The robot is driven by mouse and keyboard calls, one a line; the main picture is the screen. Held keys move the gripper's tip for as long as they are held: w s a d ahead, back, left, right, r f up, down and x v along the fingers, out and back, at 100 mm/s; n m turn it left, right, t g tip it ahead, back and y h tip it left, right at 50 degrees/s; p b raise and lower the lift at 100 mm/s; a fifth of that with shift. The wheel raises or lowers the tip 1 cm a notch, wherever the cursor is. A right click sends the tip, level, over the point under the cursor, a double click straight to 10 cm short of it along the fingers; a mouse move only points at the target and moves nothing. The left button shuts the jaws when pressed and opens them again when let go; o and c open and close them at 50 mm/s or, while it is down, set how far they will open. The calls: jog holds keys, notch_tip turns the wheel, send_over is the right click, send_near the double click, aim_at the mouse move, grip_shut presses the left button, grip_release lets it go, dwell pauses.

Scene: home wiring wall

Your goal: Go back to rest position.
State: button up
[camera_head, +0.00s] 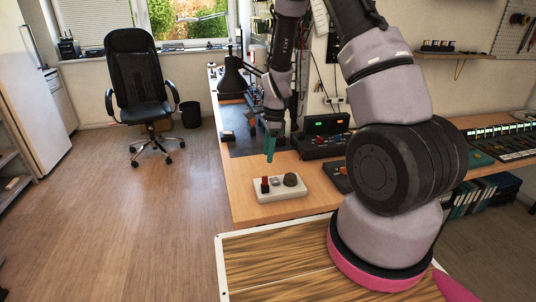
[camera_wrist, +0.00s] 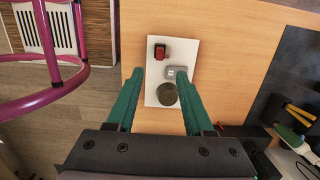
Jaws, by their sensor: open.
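My gripper (camera_head: 270,146) has teal fingers and hangs above the wooden workbench, near its left end. In the wrist view my gripper (camera_wrist: 160,92) is open, with the two fingers apart and nothing between them at the tips. Below it a white switch panel (camera_head: 280,196) lies on the bench. The panel also shows in the wrist view (camera_wrist: 184,48). It carries a red rocker switch (camera_wrist: 160,52), a grey square switch (camera_wrist: 177,73) and a dark round knob (camera_wrist: 168,95). My arm hides part of the bench on the right.
A black device with a green display (camera_head: 322,128) stands on the bench right of my gripper. The bench surface (camera_head: 250,208) is bare beside the panel. A black office chair (camera_head: 138,85) and a bin (camera_head: 190,114) stand on the floor to the left, where the floor is mostly clear.

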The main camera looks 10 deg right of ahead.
jog(key=s+d+r+n+t, duration=0.1)
jog(key=s+r+n+t, duration=0.15)
jog(key=r, duration=1.05)
jog(key=s+d+r+n+t, duration=0.1)
jog(key=s+r+n, duration=0.3)
jog(key=r, duration=0.8)
jog(key=s+d+r+n+t, duration=0.1)
jog(key=s+r+n+t, duration=0.1)
jog(key=s+r, duration=0.4)
jog(key=s+d+r+n+t, duration=0.1)
jog(key=s+r+n, duration=0.4)
jog(key=s, duration=0.4)
jog(key=shift+s+d+r+t+y, duration=0.3)
jog(key=shift+s+r+t, duration=0.1)
jog(key=shift+r, duration=0.15)
